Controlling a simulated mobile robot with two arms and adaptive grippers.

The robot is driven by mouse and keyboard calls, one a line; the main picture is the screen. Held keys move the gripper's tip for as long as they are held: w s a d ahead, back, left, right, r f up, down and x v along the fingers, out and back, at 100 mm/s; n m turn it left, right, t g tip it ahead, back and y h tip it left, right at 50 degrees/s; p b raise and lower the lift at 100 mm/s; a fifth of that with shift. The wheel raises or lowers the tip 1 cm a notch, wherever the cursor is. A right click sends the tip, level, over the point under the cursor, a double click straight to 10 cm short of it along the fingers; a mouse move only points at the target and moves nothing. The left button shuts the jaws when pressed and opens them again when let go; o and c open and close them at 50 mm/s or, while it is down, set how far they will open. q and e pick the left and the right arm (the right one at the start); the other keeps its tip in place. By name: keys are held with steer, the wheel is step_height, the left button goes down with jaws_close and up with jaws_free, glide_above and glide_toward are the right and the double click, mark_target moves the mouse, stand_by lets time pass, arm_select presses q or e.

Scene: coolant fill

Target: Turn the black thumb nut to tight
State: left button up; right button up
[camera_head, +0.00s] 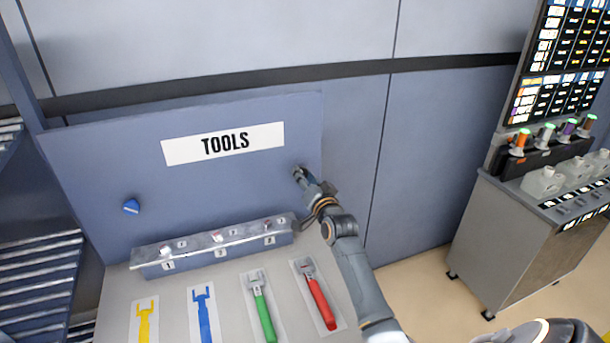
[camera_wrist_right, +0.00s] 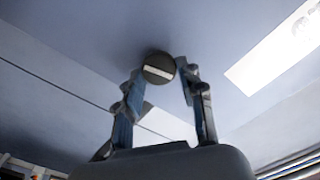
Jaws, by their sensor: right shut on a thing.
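The black thumb nut (camera_wrist_right: 158,68) is a round dark knob with a pale bar across its face, seen in the right wrist view. It sits on the blue-grey panel, between the fingertips of my right gripper (camera_wrist_right: 160,76). The gripper is shut on the nut. In the head view my right gripper (camera_head: 300,174) is at the right side of the TOOLS panel (camera_head: 85,160), and it hides most or all of the nut. My left gripper is not in view.
A blue knob (camera_head: 131,206) is on the panel's left side. Below stands a numbered rail (camera_head: 205,258), then a bench with a green wrench (camera_head: 264,315), a red wrench (camera_head: 320,303) and yellow and blue tool shapes. A grey cabinet (camera_head: 520,240) with bottles stands at the right.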

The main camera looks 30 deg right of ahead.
steer(key=m, duration=0.4)
steer(key=shift+r+m+p, duration=0.1)
steer(key=shift+m+p, duration=0.25)
steer(key=shift+m, duration=0.05)
steer(key=shift+d, duration=0.1)
steer(key=o, duration=1.1)
steer(key=shift+o, duration=0.2)
steer(key=v, duration=1.2)
steer(key=shift+f, duration=0.3)
